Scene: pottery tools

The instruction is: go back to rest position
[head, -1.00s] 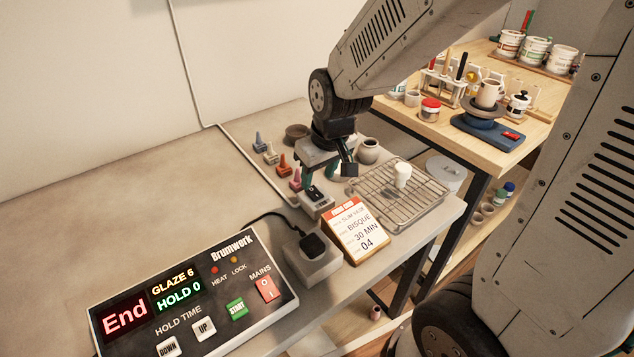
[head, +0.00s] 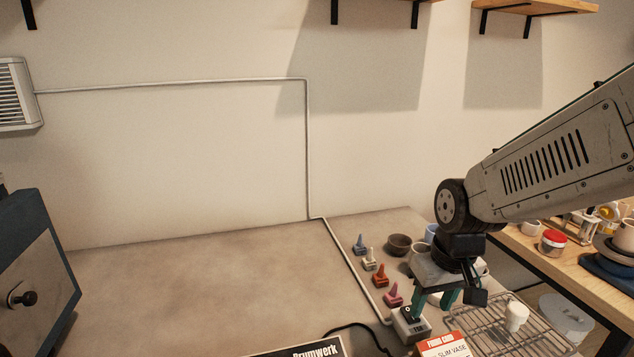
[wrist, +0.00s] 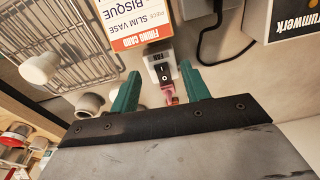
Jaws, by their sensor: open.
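My gripper (head: 433,304) is open and empty, low over the right part of the grey worktop. Its two green fingers point down, with the left one just behind or above the small FAN switch box (head: 410,326) in the head view. In the wrist view the open fingers of my gripper (wrist: 159,72) are on either side of the switch box (wrist: 160,62), which has a black rocker. I cannot tell whether a finger touches the box. The arm is stretched out to the worktop.
Several coloured cones (head: 393,295) stand left of my gripper. A wire rack (head: 480,322) with a white vase (head: 516,316) lies to its right. The firing card (head: 446,345) is in front. The worktop's left part is clear. Shelves (head: 535,8) hang above.

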